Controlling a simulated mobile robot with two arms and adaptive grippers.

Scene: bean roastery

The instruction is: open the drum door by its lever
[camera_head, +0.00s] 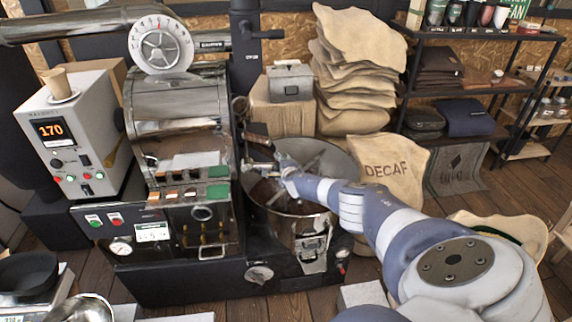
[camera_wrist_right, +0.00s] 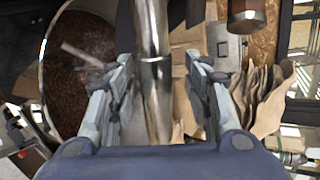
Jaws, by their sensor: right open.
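The roaster's drum (camera_head: 178,98) stands at the left of the head view, with a round dial on top. A dark wood-ended handle (camera_head: 258,130) sticks out beside its front; I cannot tell for sure that it is the door lever. My right gripper (camera_head: 268,168) is beside the roaster, above the cooling tray. In the right wrist view my right gripper (camera_wrist_right: 158,78) is open, with a shiny metal bar (camera_wrist_right: 152,35) running upright between its fingers. Contact cannot be told. The drum door is not clearly visible. My left gripper is out of view.
The round cooling tray (camera_head: 335,163) lies beneath my right gripper and holds brown beans. A control box (camera_head: 75,135) reading 170 stands at left. Stacked sacks (camera_head: 350,75) and a DECAF sack (camera_head: 385,168) are behind and right of the tray.

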